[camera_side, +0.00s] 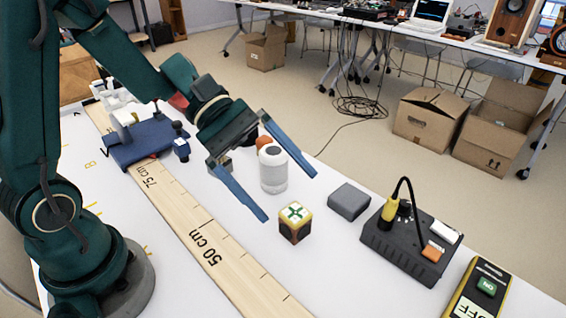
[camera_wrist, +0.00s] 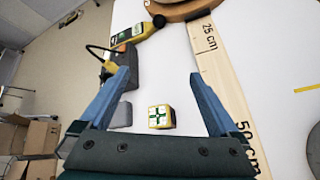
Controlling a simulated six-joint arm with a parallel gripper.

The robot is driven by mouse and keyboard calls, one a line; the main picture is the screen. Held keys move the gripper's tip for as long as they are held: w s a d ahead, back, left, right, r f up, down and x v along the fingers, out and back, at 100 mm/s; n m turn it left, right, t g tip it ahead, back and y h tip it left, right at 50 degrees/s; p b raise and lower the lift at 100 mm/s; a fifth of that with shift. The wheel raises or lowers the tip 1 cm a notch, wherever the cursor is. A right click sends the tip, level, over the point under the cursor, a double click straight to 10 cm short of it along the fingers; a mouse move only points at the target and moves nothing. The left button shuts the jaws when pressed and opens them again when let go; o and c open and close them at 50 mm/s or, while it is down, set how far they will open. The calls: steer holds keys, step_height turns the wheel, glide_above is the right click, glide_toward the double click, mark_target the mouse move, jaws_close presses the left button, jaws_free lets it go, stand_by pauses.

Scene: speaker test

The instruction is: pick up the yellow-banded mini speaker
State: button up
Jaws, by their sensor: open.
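A small cube with a yellow band around its upper part, a dark lower part and a green cross on its white top is the yellow-banded mini speaker (camera_side: 295,223), as far as I can tell. It stands on the white table. In the wrist view the cube (camera_wrist: 161,117) shows between my two blue fingers, apart from both. My gripper (camera_side: 289,196) is open and empty, its fingers slanting down toward the cube in the side view. The open fingers also show in the wrist view (camera_wrist: 160,76).
A white cylinder (camera_side: 273,172) stands close behind my fingers. A grey block (camera_side: 349,201) and a black box with a cable (camera_side: 405,246) lie right of the cube. A yellow meter (camera_side: 478,291) is at the front right. A wooden ruler (camera_side: 205,240) and blue device (camera_side: 145,145) are left.

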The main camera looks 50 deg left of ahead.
mark_target(289, 211)
steer(key=w+f+n, duration=0.1)
steer(key=w+a+f+n+t, duration=0.1)
steer(key=n, duration=0.1)
steer(key=w+a+f+n+h, duration=0.1)
steer(key=shift+a+f+t, duration=0.25)
steer(key=shift+f+t, duration=0.05)
steer(key=shift+f, duration=0.1)
steer(key=f+n, duration=0.1)
steer(key=a+f+n, duration=0.1)
steer(key=f, duration=0.1)
steer(key=a+f+n+t, duration=0.1)
steer(key=n, duration=0.1)
steer(key=shift+w+a+f, duration=0.15)
steer(key=shift+w+f, duration=0.2)
steer(key=shift+s+a+f+n+h, duration=0.1)
steer(key=shift+s+f+n+h, duration=0.15)
steer(key=shift+f, duration=0.25)
steer(key=shift+x, duration=2.45)
steer(key=shift+w, duration=0.15)
steer(key=c, duration=1.4)
steer(key=shift+r, duration=0.1)
